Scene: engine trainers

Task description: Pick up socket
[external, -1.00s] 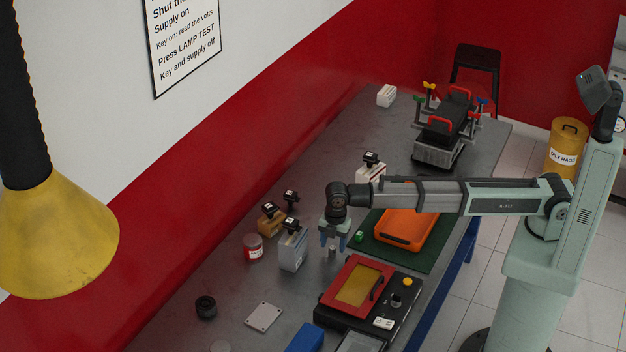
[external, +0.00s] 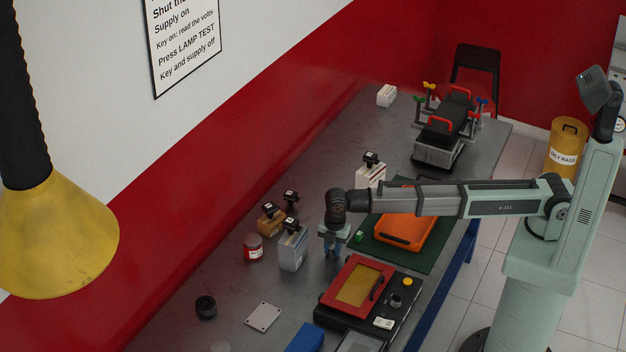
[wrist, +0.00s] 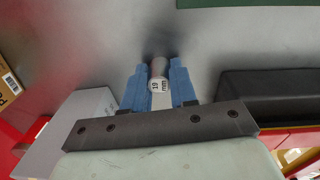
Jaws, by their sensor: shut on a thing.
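The socket (wrist: 159,84) is a small light metal cylinder with a label that appears to read 19 mm. It shows in the wrist view between the two blue fingers of my gripper (wrist: 159,88). The fingers are shut on it from both sides. In the external view my gripper (external: 332,248) points down at the grey bench top, between the grey box with a black-topped key and the green mat. The socket is mostly hidden by the fingers there. I cannot tell whether it still touches the bench.
A grey box (external: 293,252) stands close left of my gripper. An orange tray (external: 404,233) lies on a green mat (external: 440,255) to the right. A black unit with a red-framed lid (external: 358,287) is in front. A red tin (external: 253,248) stands further left.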

